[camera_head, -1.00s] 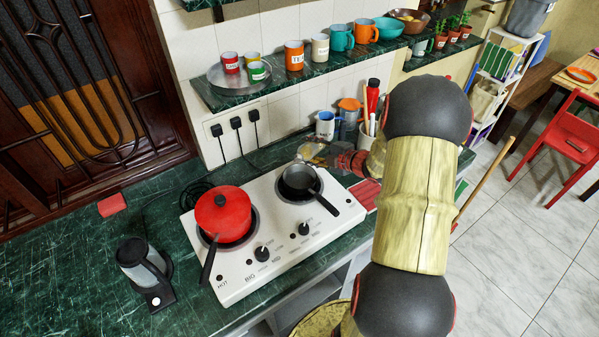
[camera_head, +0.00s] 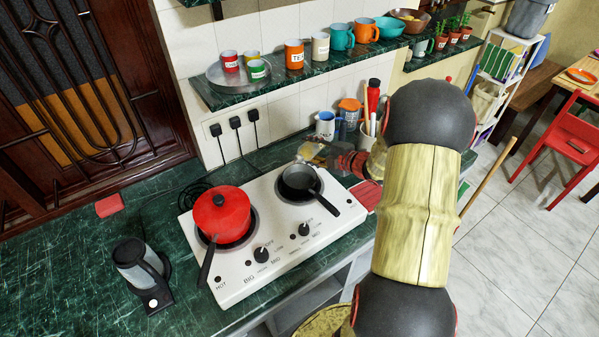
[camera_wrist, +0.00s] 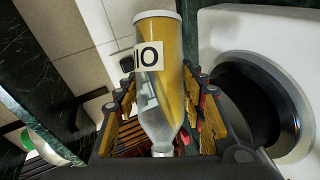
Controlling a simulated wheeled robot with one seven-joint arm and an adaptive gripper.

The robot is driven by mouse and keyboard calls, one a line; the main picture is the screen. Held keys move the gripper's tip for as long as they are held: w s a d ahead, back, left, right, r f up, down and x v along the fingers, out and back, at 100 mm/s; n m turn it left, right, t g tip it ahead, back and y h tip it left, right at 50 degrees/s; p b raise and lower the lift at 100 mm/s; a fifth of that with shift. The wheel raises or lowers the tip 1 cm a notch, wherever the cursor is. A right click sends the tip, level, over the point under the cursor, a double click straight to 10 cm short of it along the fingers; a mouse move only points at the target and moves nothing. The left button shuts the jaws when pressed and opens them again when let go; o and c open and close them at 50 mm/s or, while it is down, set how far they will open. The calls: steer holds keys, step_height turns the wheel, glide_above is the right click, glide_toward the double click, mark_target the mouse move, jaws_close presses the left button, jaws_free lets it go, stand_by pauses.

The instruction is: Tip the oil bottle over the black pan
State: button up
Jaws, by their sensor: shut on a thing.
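The oil bottle (camera_wrist: 158,85) is clear with yellow oil, a pale base and a partly visible label. In the wrist view it lies between the fingers of my gripper (camera_wrist: 160,125), which is shut on it. In the head view the bottle (camera_head: 308,152) is small and appears tilted, behind the black pan, with my gripper (camera_head: 338,159) at its right. The black pan (camera_head: 297,184) sits on the hob's rear right burner, its handle towards the front right. A dark round shape at the right of the wrist view looks like the pan (camera_wrist: 250,100).
A red pot (camera_head: 222,214) stands on the white hob (camera_head: 268,272), left of the pan. Behind are a blue-white mug (camera_head: 325,124) and a utensil holder (camera_head: 366,136). A shelf (camera_head: 300,83) with mugs hangs above. A grey jug (camera_head: 138,265) stands front left.

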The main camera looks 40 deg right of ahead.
steer(key=shift+w+d+f+n+b, duration=0.1)
steer(key=shift+d+n+b, duration=0.3)
steer(key=shift+b, duration=1.85)
stand_by(0.3)
steer(key=shift+a+n+t+h+b, duration=0.15)
steer(key=shift+n+t+h+b, duration=0.2)
steer(key=shift+b, duration=0.85)
stand_by(0.5)
steer(key=p, duration=0.3)
steer(key=shift+r+p, duration=0.35)
steer(key=shift+r, duration=0.05)
steer(key=m+p, duration=0.1)
steer(key=p, duration=0.2)
steer(key=m+g+y+p, duration=0.1)
steer(key=p, duration=0.2)
steer(key=shift+a+r+p, duration=0.25)
steer(key=shift+a+p, duration=0.05)
steer(key=shift+a, duration=0.05)
steer(key=shift+f+m+y+p, duration=0.1)
steer(key=shift+m+y+p, duration=0.15)
steer(key=shift+p, duration=0.15)
steer(key=shift+s+f, duration=0.2)
steer(key=shift+f, duration=0.1)
steer(key=shift+g, duration=0.25)
steer(key=shift+r, duration=0.1)
